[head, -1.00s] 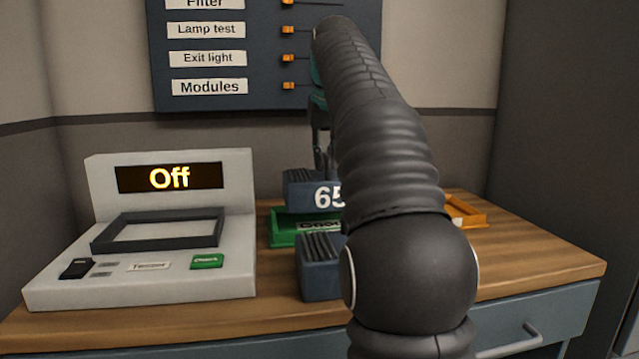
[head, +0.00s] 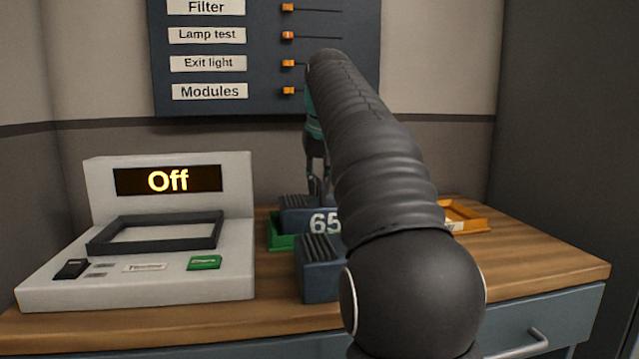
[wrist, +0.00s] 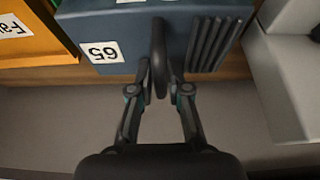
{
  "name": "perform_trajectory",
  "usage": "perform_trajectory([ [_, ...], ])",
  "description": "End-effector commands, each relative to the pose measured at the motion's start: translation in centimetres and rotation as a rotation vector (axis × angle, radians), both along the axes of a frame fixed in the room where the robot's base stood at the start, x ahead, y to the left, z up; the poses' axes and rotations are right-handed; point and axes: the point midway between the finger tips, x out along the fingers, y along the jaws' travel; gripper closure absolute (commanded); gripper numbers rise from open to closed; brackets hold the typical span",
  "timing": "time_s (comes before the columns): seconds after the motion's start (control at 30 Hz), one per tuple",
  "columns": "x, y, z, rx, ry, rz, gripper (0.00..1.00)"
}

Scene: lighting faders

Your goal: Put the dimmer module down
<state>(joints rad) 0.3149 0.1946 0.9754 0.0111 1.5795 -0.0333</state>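The dimmer module (head: 297,218) is a dark blue box with ribs on top and a white 65 label. It also shows in the wrist view (wrist: 135,28), with its dark handle between the fingers. My gripper (head: 318,190) is above it; in the wrist view my gripper (wrist: 160,75) is shut on the handle. In the head view the module is low at the green tray (head: 275,241). Whether its underside touches the tray is hidden. My arm covers its right side.
A second blue ribbed module (head: 318,272) stands in front of the green tray. An orange tray (head: 470,219) is at the right. A pale tester (head: 150,280) reading Off is at the left. The wooden counter (head: 540,265) is clear at the front right.

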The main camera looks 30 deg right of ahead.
Motion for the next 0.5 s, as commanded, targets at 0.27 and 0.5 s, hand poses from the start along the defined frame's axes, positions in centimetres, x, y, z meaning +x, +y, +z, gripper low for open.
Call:
perform_trajectory([
  [0.27,0.0,0.0,0.0,0.000,0.000,0.000,0.63],
  [0.5,-0.4,0.1,1.4,-0.001,-0.003,0.000,0.63],
])
